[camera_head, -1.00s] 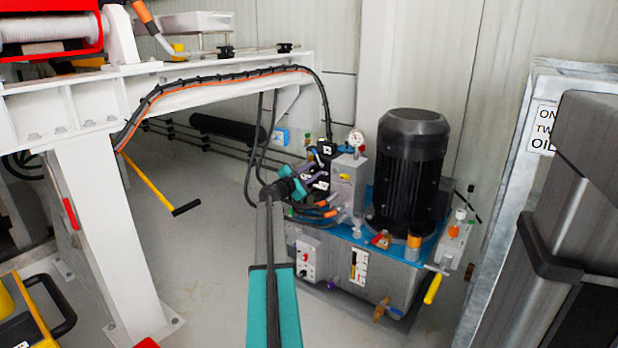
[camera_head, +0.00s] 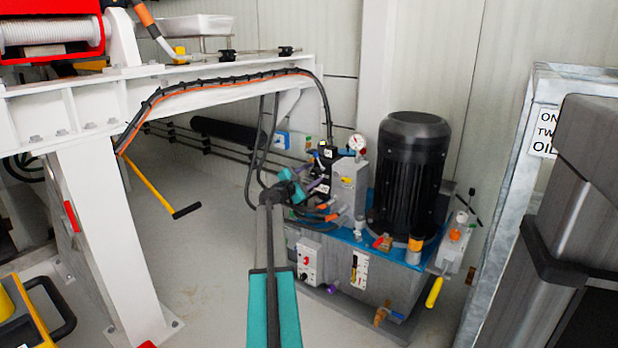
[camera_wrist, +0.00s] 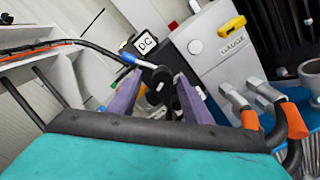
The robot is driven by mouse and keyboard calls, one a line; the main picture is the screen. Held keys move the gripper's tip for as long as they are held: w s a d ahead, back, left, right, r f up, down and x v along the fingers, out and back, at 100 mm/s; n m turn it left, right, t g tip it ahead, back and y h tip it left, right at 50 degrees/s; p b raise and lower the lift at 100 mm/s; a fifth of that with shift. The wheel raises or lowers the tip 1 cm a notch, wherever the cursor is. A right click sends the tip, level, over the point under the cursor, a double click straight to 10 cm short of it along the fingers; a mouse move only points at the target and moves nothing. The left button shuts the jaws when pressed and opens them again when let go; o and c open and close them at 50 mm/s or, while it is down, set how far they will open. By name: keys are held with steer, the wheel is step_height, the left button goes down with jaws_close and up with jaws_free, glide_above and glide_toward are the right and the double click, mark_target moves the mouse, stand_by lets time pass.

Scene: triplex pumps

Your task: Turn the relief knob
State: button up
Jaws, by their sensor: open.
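My gripper (camera_wrist: 159,78) shows in the wrist view with its two purple fingers apart. A round black knob (camera_wrist: 160,92), which looks like the relief knob, lies between the fingers in this view. I cannot tell whether the fingers touch it. In the head view my gripper (camera_head: 319,187) is at the left side of the pump unit, among its valves and hoses. There the arm and gripper hide the knob.
A grey gauge block (camera_wrist: 222,50) stands right of the fingers, with orange-ended hose fittings (camera_wrist: 292,120) below it. A "DC" tag (camera_wrist: 143,43) is behind the knob. In the head view a black motor (camera_head: 411,160) stands right, and a white beam (camera_head: 220,85) passes upper left.

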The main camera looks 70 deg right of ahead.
steer(key=shift+a+p, duration=0.3)
steer(key=shift+a, duration=0.45)
steer(key=p+v, duration=0.3)
steer(key=v, duration=0.9)
steer(key=shift+w+p, duration=0.25)
steer(key=shift+p, duration=0.15)
steer(key=shift+a, duration=0.15)
